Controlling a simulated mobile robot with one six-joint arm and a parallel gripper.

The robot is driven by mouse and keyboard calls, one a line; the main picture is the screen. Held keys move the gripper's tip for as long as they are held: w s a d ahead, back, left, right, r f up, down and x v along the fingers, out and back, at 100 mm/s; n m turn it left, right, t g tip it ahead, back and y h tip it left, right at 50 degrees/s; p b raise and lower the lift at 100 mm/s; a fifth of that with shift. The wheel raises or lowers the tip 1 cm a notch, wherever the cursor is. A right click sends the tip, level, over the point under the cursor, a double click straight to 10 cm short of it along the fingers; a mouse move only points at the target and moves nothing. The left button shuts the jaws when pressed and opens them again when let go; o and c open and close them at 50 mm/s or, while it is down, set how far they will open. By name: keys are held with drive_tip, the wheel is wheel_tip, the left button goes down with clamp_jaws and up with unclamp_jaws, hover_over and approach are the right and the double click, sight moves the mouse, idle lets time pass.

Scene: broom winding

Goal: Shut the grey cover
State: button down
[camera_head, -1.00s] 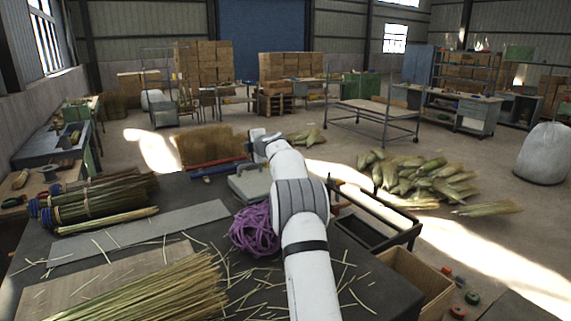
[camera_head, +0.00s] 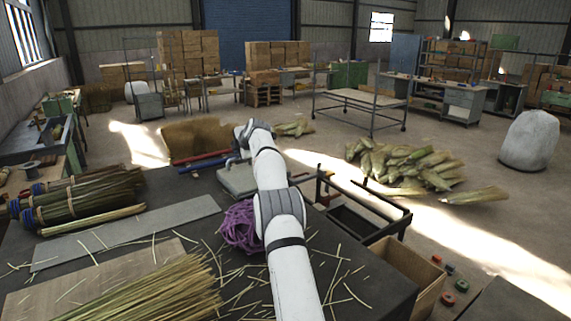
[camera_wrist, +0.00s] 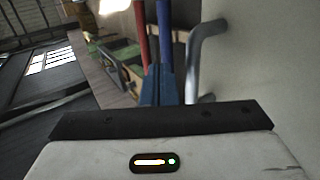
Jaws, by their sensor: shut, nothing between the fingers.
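The grey cover (camera_head: 236,181) is a pale, flat-topped shape at the far edge of the dark work table, partly behind my arm. In the wrist view a pale surface that looks like the cover (camera_wrist: 270,70) fills the right side, with a bent metal handle (camera_wrist: 207,50) on it. My gripper (camera_wrist: 164,75) is shut and empty, its dark blue fingertips left of the handle; I cannot tell whether they touch it. In the head view the fingertips are hidden by my wrist. How far the cover stands open is not clear.
A purple twine bundle (camera_head: 239,227) lies close beside my arm. Straw bundles (camera_head: 150,290) lie at the front left. A black metal frame (camera_head: 365,220) and a cardboard box (camera_head: 415,268) stand right of the table.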

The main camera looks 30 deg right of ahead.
drive_tip(key=shift+a+f, duration=0.1)
idle(0.5)
drive_tip(key=shift+s+b, duration=0.15)
drive_tip(key=shift+b, duration=0.15)
drive_tip(key=b+v, duration=0.3)
drive_tip(key=v, duration=0.4)
drive_tip(key=shift+r, duration=0.3)
drive_tip(key=shift+s, duration=0.1)
